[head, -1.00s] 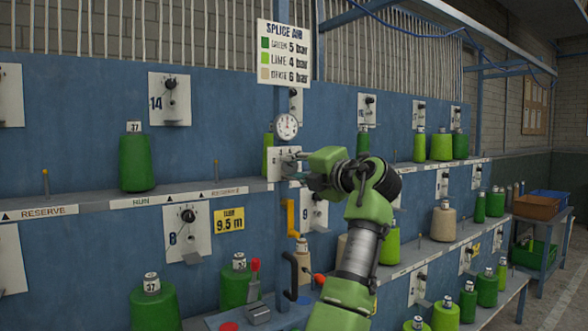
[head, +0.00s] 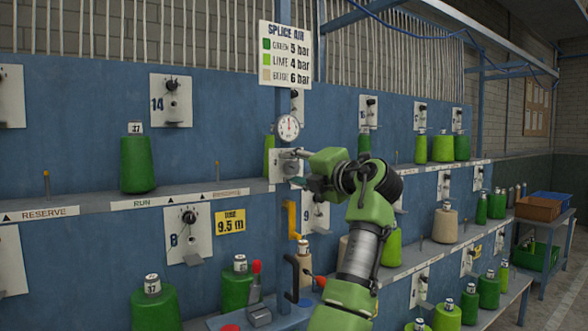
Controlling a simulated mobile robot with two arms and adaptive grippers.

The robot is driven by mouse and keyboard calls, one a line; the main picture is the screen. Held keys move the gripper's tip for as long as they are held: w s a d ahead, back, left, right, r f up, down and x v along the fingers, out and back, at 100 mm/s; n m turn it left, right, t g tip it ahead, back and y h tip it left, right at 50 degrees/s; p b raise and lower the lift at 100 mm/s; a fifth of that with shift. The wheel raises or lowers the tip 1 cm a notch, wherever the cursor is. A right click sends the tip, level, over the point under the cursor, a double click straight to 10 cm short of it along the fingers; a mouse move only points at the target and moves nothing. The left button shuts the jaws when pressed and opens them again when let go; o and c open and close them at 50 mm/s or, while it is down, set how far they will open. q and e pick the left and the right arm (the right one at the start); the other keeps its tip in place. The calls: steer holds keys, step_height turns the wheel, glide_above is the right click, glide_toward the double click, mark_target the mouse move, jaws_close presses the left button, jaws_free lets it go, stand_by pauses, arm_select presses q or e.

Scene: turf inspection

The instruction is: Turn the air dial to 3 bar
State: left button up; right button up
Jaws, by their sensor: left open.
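The air dial's white plate (head: 276,168) is on the blue post below the sign. The knob on it is largely hidden by my gripper. The round white pressure gauge (head: 288,127) sits just above the plate. Its needle appears to point roughly upward, but its numbers are too small to read. The left gripper (head: 298,167) is at the front of the plate, with its open fingers close to the knob. I cannot tell whether they touch it. The splice air sign (head: 285,54) lists green 5 bar, lime 4 bar and beige 6 bar. The right gripper is out of view.
A yellow handle (head: 291,219) and a black handle (head: 290,278) are below the dial. A green cone (head: 135,164) stands on the shelf to the left. A beige cone (head: 444,224) and several green cones fill the right shelves. Brown (head: 537,208) and blue bins stand far right.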

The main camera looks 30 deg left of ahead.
arm_select(q)
steer(key=v, duration=1.1)
steer(key=shift+s+d, duration=0.2)
steer(key=shift+d, duration=0.15)
